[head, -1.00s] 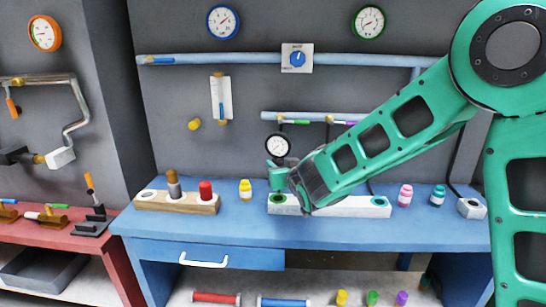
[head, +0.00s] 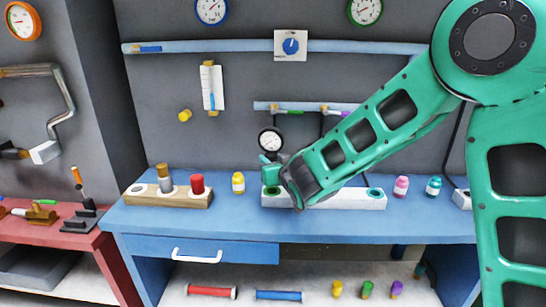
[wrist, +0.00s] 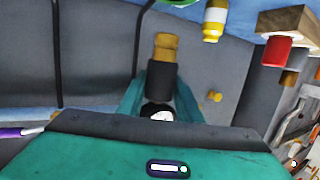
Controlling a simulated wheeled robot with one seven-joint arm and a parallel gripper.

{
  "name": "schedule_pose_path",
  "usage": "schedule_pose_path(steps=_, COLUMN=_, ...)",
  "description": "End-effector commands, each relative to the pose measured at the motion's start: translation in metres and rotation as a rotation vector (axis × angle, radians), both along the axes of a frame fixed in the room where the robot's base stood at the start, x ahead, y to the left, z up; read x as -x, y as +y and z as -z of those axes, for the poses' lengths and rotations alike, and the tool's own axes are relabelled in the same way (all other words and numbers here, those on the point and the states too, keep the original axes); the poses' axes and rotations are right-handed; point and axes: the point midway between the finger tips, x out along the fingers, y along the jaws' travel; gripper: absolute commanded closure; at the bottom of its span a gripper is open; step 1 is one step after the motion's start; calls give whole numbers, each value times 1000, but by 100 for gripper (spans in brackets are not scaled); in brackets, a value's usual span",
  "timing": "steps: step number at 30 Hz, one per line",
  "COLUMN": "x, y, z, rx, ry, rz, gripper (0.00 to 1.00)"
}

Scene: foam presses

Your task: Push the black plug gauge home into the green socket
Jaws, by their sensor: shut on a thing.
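My gripper (wrist: 160,88) is shut on the black plug gauge (wrist: 163,78), which shows a black body between teal fingers and a brass-coloured end beyond them. The green socket (head: 272,190) is in the left end of a white block (head: 330,198) on the blue bench. In the wrist view part of its green ring (wrist: 175,2) shows at the top edge, past the brass end and apart from it.
A wooden block (head: 140,199) with a grey plug and a red plug (head: 197,184) stands to the left. A yellow bottle (head: 238,182) is between the blocks. A teal socket (head: 375,192) is at the white block's right end.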

Motion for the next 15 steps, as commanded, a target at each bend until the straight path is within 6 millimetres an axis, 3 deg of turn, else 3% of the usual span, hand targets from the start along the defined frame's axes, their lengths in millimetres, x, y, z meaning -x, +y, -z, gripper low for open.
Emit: schedule_pose_path(steps=15, x=-1, y=-4, z=34, rx=1, ry=0, rz=4, gripper=100)
